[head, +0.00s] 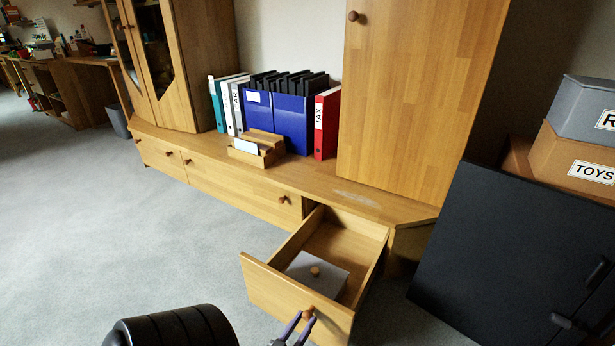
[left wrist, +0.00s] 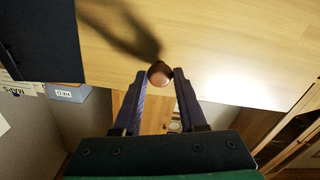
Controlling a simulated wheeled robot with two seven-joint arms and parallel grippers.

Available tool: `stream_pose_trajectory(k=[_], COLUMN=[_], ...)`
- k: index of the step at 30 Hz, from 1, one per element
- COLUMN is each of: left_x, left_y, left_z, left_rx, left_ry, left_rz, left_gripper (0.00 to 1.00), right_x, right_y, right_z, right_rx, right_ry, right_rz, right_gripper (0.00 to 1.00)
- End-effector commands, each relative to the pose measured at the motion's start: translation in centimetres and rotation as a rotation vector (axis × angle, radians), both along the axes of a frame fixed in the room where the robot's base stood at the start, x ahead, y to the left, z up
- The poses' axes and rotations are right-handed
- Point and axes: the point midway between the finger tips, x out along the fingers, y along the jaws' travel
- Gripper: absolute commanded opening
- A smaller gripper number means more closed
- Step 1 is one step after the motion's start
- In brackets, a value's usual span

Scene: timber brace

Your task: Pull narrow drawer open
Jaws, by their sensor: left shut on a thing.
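The narrow drawer (head: 262,285) at the right end of the low wooden cabinet stands pulled well out, its inside showing. Its front fills much of the left wrist view (left wrist: 225,50). A round wooden knob (head: 309,312) sits on the drawer front and also shows in the left wrist view (left wrist: 160,75). My left gripper (head: 303,322) is shut on this knob, one finger on each side in the left wrist view (left wrist: 161,74). A flat grey-white thing with a small knob (head: 316,272) lies inside the drawer. My right gripper is not in view.
The cabinet top (head: 300,176) holds binders, a blue file holder (head: 275,112) and a wooden desk organizer (head: 255,147). A dark cabinet (head: 480,240) stands close at the right with boxes on top. Grey carpet (head: 100,220) is clear at the left.

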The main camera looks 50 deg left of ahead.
Motion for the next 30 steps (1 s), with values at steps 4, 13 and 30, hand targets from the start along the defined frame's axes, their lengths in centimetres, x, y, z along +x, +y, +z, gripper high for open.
stream_pose_trajectory(k=[4, 13, 30], left_x=[-0.9, -1.5, -1.5], left_y=[-0.3, -0.6, -0.5], left_z=[-0.1, -0.1, -0.1], left_rx=[-0.002, -0.001, -0.001], left_ry=[0.005, 0.003, 0.002], left_rz=[-0.001, -0.001, -0.001], left_gripper=[0.00, 0.00, 0.71], right_x=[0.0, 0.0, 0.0], right_y=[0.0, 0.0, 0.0], right_z=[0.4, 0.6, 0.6], right_rx=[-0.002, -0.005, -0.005], right_ry=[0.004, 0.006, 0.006], right_rz=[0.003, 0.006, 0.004], right_gripper=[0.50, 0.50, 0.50])
